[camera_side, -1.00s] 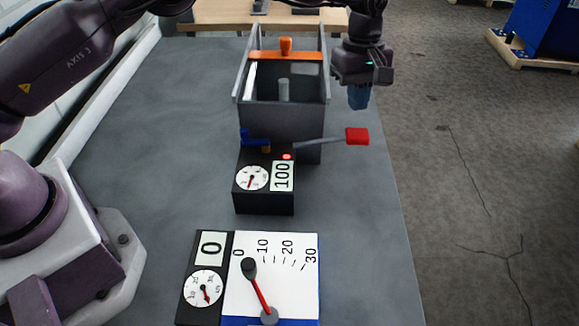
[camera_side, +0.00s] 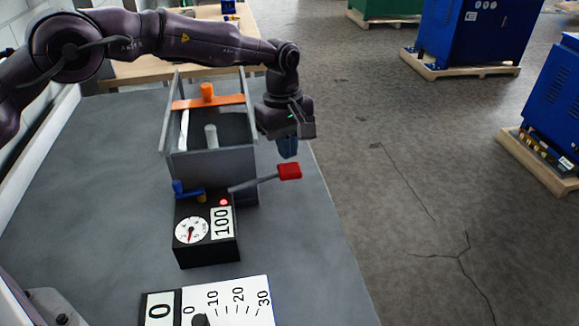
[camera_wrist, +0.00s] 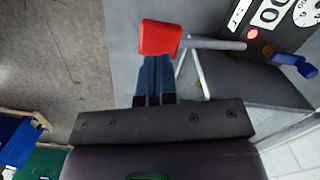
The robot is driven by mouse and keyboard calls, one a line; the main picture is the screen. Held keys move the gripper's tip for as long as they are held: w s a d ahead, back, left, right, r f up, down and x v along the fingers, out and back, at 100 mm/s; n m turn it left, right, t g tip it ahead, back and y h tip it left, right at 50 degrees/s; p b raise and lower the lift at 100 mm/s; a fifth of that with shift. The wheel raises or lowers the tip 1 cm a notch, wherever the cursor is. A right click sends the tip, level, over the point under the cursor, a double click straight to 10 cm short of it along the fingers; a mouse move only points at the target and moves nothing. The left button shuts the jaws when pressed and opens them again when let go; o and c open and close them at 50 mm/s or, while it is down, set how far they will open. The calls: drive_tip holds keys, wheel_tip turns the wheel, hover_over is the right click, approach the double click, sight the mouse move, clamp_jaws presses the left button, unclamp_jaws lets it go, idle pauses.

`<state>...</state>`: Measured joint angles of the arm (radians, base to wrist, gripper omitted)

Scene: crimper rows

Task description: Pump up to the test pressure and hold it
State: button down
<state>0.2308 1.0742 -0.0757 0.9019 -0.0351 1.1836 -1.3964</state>
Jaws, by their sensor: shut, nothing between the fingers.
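The pump is a grey open-topped tank with a metal lever (camera_side: 255,184) ending in a red grip (camera_side: 290,171). The lever slopes up to the right. My gripper (camera_side: 289,155) is shut and empty, its blue fingertips just above the red grip. In the wrist view the red grip (camera_wrist: 160,38) is just past the fingertips (camera_wrist: 156,60); I cannot tell whether they touch.
The tank (camera_side: 211,165) has an orange crossbar (camera_side: 208,101) and stands left of my gripper. A panel reading 0 (camera_side: 160,310) beside a white 0-to-30 scale (camera_side: 235,303) is cut off at the bottom. The table right of the black box is clear.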

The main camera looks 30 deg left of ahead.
drive_tip(key=shift+d+f, duration=0.1)
drive_tip(key=shift+f, duration=0.85)
drive_tip(key=shift+f, duration=0.6)
drive_tip(key=shift+s+f, duration=0.15)
drive_tip(key=shift+f, duration=1.6)
drive_tip(key=shift+a, duration=0.2)
drive_tip(key=w+a+r, duration=0.1)
drive_tip(key=a, duration=0.2)
wheel_tip(320, 180, up, 8)
hover_over(284, 164)
drive_tip(key=shift+w+a+f, duration=0.15)
drive_tip(key=shift+w+a, duration=0.05)
drive_tip(key=shift+w, duration=0.1)
